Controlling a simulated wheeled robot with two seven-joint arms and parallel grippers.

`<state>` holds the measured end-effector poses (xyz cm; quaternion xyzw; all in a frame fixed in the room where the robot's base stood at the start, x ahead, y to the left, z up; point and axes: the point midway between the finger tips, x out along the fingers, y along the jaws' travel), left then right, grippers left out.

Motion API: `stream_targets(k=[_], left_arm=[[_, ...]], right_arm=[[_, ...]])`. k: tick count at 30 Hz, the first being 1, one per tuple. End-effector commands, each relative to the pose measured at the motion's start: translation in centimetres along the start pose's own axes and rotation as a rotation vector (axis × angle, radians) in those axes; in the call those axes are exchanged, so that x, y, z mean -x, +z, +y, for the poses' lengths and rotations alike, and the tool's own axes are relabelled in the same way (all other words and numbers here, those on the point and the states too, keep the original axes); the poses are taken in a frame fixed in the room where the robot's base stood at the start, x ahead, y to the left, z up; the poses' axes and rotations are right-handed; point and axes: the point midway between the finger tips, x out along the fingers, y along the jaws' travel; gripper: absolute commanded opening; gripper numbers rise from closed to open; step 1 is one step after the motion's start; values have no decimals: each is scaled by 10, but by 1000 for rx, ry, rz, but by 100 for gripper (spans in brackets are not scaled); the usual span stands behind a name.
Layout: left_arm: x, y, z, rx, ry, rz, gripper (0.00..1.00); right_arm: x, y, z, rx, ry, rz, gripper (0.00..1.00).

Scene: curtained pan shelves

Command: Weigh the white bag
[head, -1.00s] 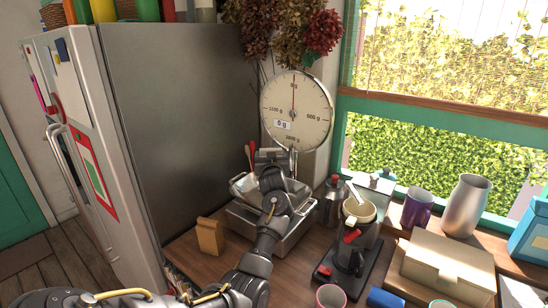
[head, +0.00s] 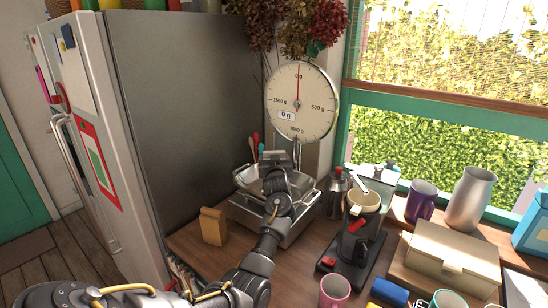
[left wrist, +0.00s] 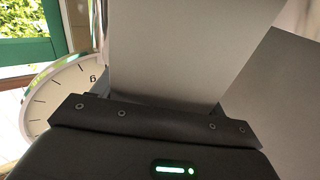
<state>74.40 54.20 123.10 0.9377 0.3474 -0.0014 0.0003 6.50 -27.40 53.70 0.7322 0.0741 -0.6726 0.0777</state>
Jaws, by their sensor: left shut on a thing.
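The kitchen scale has a round white dial (head: 301,103) with its needle pointing up at 0 g, and a metal pan (head: 305,186) below it. My left gripper (head: 273,158) is over the pan, in front of the scale. It is shut on a pale, flat-sided thing that fits the white bag (left wrist: 165,50), seen close up in the left wrist view. In the head view the gripper and wrist hide most of it, so I cannot tell whether it touches the pan. The dial (left wrist: 60,95) also shows at the left of the wrist view. My right gripper is not in view.
A small brown bag (head: 213,226) stands on the counter, left of the scale. A grey fridge (head: 180,120) rises at left. A coffee grinder (head: 352,240), a metal canister (head: 337,195), a beige box (head: 445,258) and a pink cup (head: 334,292) crowd the right.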

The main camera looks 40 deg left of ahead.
Motion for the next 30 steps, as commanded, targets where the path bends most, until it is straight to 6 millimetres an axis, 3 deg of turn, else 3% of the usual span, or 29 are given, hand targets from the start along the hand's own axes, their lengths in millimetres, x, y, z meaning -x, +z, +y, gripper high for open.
stream_targets(k=[30], left_arm=[[0, 15, 0, 0, 0, 3, 39]], right_arm=[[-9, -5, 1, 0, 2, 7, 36]])
